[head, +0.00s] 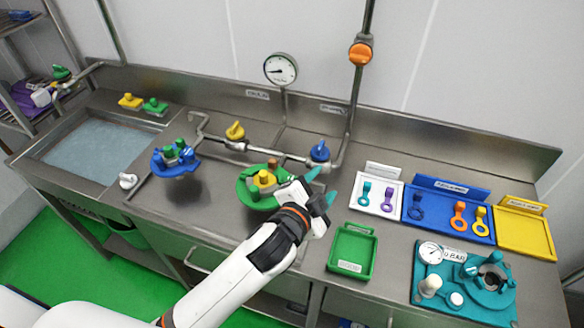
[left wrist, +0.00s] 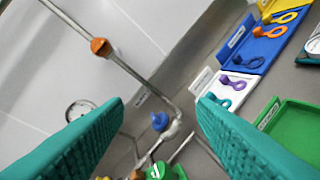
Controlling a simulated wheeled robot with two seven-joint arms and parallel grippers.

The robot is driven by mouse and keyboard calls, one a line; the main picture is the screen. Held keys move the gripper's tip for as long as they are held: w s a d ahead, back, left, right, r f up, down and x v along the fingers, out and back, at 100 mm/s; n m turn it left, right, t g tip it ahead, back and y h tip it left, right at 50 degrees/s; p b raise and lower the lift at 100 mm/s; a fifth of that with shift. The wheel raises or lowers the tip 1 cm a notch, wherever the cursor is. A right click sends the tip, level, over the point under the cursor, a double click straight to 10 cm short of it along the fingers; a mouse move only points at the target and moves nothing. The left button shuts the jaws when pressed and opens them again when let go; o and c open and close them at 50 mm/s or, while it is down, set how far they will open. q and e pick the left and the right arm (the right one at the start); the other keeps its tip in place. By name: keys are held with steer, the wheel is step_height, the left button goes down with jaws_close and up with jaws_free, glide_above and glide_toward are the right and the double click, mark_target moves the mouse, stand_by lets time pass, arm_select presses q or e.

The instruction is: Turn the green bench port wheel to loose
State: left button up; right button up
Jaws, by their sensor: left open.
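A green round fitting (head: 246,190), which looks like the green bench port, stands on the steel bench with a yellow block (head: 264,179) and a small brown knob (head: 272,163) on it. My left gripper and wrist hide its right side. In the left wrist view a bit of green (left wrist: 178,172) shows at the bottom edge. My left gripper (head: 322,186) is just right of the fitting, with its teal fingers apart and nothing between them. In the left wrist view its fingers (left wrist: 160,115) are wide apart. I cannot tell how the wheel is set. My right gripper is out of view.
A pipe with a blue valve (head: 320,151) and a yellow valve (head: 235,131) runs behind the fitting. A blue fitting (head: 176,160) stands left. An empty green tray (head: 352,250), a white tray (head: 366,204) with tags and a teal gauge unit (head: 462,285) lie right.

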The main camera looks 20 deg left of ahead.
arm_select(q)
steer(key=w+d+r+m+t+h, duration=0.2)
steer(key=d+r+m+h, duration=0.6)
steer(key=d+r+m, duration=0.25)
steer(key=s+d+m+g+h, duration=0.5)
steer(key=d+m+g+h, duration=0.6)
steer(key=m, duration=1)
steer(key=m+g+y, duration=0.6)
steer(key=m+y, duration=0.8)
steer(key=y, duration=0.8)
glide_above(292, 176)
steer(key=s, duration=0.1)
step_height(292, 176, down, 9)
steer(key=f+p, duration=0.4)
steer(key=f, duration=0.7)
steer(key=shift+d, duration=0.2)
steer(key=shift+f, duration=0.5)
